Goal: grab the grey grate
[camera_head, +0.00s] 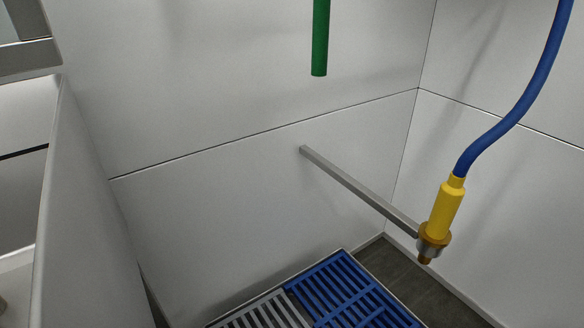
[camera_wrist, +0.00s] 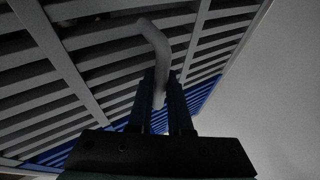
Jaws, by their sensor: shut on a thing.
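The grey grate (camera_head: 262,312) is at the bottom of the head view, cut off by the frame edge, left of a blue grate (camera_head: 345,285). In the wrist view, the slatted grey grate (camera_wrist: 68,68) fills the upper left. My gripper (camera_wrist: 163,88) is right by it, its two dark fingers shut on a bent grey bar (camera_wrist: 155,42) that overlaps the grate and looks like its handle. Where the bar joins the grate is hard to make out. My gripper does not show in the head view.
Pale walls (camera_head: 240,130) enclose the grates. A grey rail (camera_head: 355,188) sticks out above the blue grate. A blue hose (camera_head: 520,100) with a yellow nozzle (camera_head: 444,210) hangs at the right. A green pipe (camera_head: 320,40) hangs from above. Dark floor (camera_head: 420,275) shows beside the blue grate.

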